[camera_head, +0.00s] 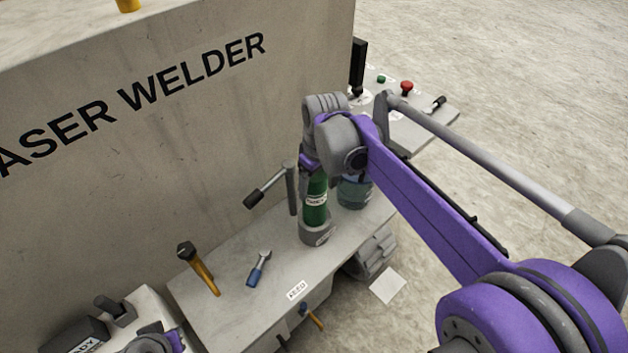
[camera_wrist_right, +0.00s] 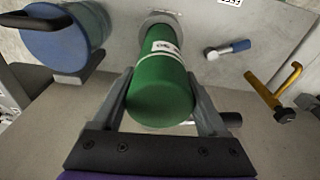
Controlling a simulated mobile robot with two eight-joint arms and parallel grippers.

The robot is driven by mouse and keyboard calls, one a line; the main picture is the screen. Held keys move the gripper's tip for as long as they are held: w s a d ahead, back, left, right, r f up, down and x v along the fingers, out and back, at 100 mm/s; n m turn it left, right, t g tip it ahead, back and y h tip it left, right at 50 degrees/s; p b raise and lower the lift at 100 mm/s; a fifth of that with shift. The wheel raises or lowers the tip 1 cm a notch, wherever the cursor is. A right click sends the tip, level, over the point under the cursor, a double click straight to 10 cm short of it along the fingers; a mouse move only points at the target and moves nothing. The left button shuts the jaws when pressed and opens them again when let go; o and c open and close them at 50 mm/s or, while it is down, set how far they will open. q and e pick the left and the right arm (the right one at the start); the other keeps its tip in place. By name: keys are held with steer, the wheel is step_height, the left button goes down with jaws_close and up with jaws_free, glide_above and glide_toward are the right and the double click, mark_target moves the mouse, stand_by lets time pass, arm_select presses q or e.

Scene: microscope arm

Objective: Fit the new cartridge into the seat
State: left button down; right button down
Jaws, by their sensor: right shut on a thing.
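The green cartridge (camera_head: 316,205), with a white label band, stands roughly upright over the bench; it also shows in the right wrist view (camera_wrist_right: 160,88). Its lower end meets the round grey seat (camera_head: 316,234), whose rim shows in the wrist view (camera_wrist_right: 150,17). I cannot tell how deep it sits. My right gripper (camera_wrist_right: 160,105) is shut on the cartridge near its upper end, with one finger on each side. In the head view my right wrist hides the cartridge's top. My left gripper is not visible.
A grey post with a black-gripped lever (camera_head: 262,190) stands close left of the cartridge. A blue container (camera_head: 355,192) stands close right. A yellow-handled hammer (camera_head: 200,270) and a blue-handled tool (camera_head: 259,268) are at left. The welder's wall (camera_head: 150,130) rises behind.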

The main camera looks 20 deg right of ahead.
mark_target(314, 202)
steer(key=shift+f+b, duration=2.4)
steer(key=shift+f, duration=1.6)
jaws_free()
steer(key=r, duration=0.7)
steer(key=s+r+p, duration=0.1)
steer(key=r, duration=0.2)
steer(key=shift+s+d+r, duration=0.1)
steer(key=shift+d+r, duration=0.15)
steer(key=shift+r, duration=0.1)
steer(key=s+a+f+m+t+p, duration=0.1)
steer(key=s+f, duration=0.3)
steer(key=s, duration=0.4)
steer(key=s+a+f+m+t+p, duration=0.2)
steer(key=s+f+m+t+p, duration=0.1)
steer(key=s, duration=0.6)
steer(key=shift+f+m+h+p, duration=0.3)
steer(key=shift+f+p, duration=0.2)
